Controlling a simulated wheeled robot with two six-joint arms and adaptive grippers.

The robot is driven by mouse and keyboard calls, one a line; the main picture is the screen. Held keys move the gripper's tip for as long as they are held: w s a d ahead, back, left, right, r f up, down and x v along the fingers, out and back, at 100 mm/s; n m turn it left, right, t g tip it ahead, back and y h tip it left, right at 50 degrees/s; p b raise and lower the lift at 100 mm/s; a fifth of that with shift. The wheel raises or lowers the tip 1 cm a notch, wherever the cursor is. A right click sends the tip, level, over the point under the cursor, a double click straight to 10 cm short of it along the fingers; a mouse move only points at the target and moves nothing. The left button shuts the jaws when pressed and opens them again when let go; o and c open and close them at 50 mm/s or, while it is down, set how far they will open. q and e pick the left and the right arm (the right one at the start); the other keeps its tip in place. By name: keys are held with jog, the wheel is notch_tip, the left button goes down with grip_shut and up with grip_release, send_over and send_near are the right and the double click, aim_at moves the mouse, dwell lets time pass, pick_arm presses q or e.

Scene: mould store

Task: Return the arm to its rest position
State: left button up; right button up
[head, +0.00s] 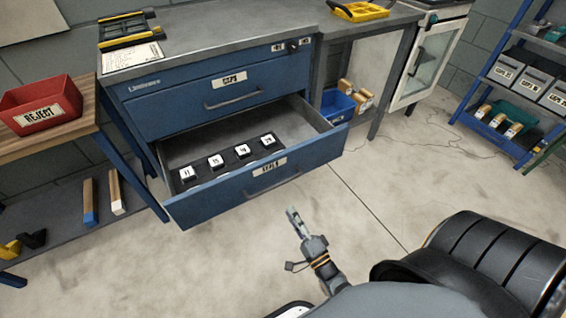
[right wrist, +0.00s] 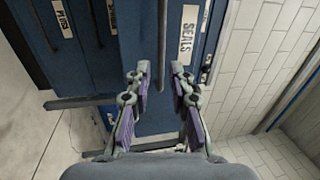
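My right gripper (head: 294,216) is in front of the open lower drawer (head: 190,216) of the blue workbench, over the floor and apart from the drawer in the picture. In the right wrist view the same gripper (right wrist: 158,76) is open, with its two fingers spread and nothing between them. A blue cabinet front with a SEALS label (right wrist: 190,30) shows beyond the fingertips. My left gripper is in neither view.
The open drawer juts out and holds several small dark blocks with white number labels (head: 215,160). The upper drawer (head: 150,110) is shut. A red REJECT bin (head: 30,93) stands on the left table. A blue shelf rack (head: 490,72) is at the right. Floor around the gripper is clear.

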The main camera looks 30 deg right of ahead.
jog(key=s+d+f+n+g+h, duration=0.1)
jog(key=s+f+n+g, duration=0.1)
jog(key=f+n+g, duration=0.5)
jog(key=s+d+f+n+g, duration=0.1)
jog(key=s+f+n+g, duration=0.1)
jog(key=f+n+g, duration=0.6)
pick_arm(q)
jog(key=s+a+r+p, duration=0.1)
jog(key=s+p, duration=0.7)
jog(key=p, duration=0.4)
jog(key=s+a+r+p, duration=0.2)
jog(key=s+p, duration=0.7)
jog(key=p, duration=0.3)
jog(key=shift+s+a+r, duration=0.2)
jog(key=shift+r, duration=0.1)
pick_arm(e)
jog(key=s+d+r+n+g, duration=0.1)
jog(key=s+g, duration=0.1)
jog(key=s, duration=1)
jog(key=s+d+n+g, duration=0.2)
jog(key=s, duration=1.1)
jog(key=shift+s+d+r+h, duration=0.2)
jog(key=shift+r+h, duration=0.1)
jog(key=shift+r, duration=0.1)
